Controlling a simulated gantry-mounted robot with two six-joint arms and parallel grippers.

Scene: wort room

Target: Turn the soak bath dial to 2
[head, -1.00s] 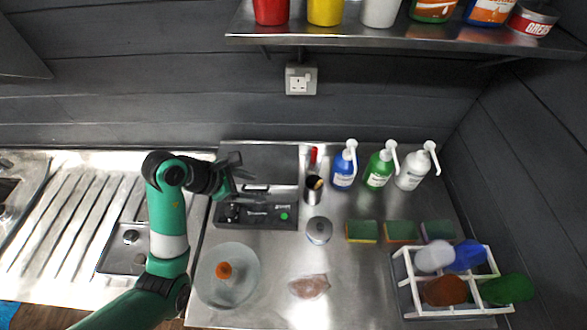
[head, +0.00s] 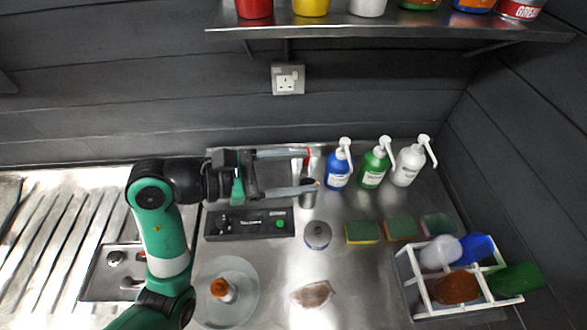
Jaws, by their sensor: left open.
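The soak bath has a dark front panel (head: 255,225) with a small dark dial (head: 223,223) at its left end and a green button at its right end. The dial's number marks are too small to read. My left gripper (head: 312,169) is open and empty, its two long fingers pointing right. It hangs above the rear of the bath and hides much of it. The fingertips reach past the bath's right side, over the metal cup, and are apart from the dial. My right gripper is not in view.
A metal cup (head: 308,192) stands right of the bath, with a round lidded tin (head: 317,235) in front. Pump bottles (head: 374,164), sponges (head: 400,229) and a white divided crate (head: 413,278) are farther right. A clear round dish (head: 249,291) lies in front. A shelf (head: 385,27) hangs above.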

